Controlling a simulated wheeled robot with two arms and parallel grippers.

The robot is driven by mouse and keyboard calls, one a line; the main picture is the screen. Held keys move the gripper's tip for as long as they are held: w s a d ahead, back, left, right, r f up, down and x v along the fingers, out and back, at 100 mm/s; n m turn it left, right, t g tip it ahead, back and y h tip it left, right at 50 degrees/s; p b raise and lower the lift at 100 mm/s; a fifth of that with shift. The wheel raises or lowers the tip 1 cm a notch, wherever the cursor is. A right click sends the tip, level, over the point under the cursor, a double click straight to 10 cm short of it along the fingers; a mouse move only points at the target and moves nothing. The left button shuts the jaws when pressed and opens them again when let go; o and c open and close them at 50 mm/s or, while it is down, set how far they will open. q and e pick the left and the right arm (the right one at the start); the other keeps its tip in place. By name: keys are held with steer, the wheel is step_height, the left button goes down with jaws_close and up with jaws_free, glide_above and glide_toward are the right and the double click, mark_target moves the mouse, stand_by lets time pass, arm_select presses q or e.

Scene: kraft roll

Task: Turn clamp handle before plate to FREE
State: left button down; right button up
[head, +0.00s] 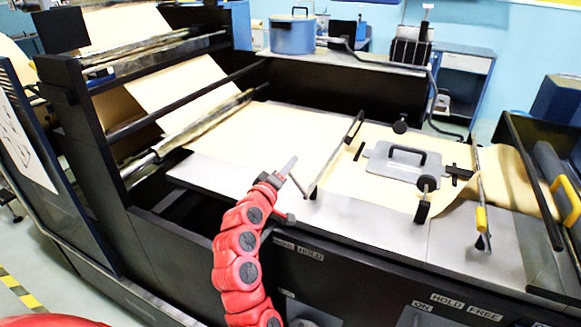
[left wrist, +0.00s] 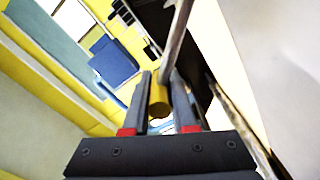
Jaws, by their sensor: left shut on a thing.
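My left gripper (head: 286,172) is at the near edge of the machine bed, at the lower end of the clamp handle (head: 299,187) left of the plate. In the left wrist view, the fingers (left wrist: 160,105) are shut around the handle's yellow grip (left wrist: 158,92), with its metal rod running up from it. In the head view the grip is hidden by the gripper. The grey plate (head: 384,167) with its black handle lies on the brown paper, right of this clamp. My right gripper is not in view.
A second clamp with a yellow grip (head: 481,220) stands right of the plate. Below it are ON, HOLD and FREE labels (head: 484,313). Black knobs (head: 422,212) stand around the plate. Rollers and dark side frames (head: 95,150) rise at the left.

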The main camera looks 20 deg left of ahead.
arm_select(q)
steer(key=shift+f, duration=0.15)
steer(key=c, duration=0.7)
jaws_free()
steer(key=shift+c, duration=0.2)
steer(key=shift+s, duration=0.15)
steer(key=shift+s+a, duration=0.1)
steer(key=shift+s, duration=0.25)
steer(key=s+p, duration=0.8)
steer(key=s, duration=0.8)
steer(key=shift+s+a+p, duration=0.2)
steer(key=shift+s+p, duration=0.05)
steer(key=shift+p, duration=0.05)
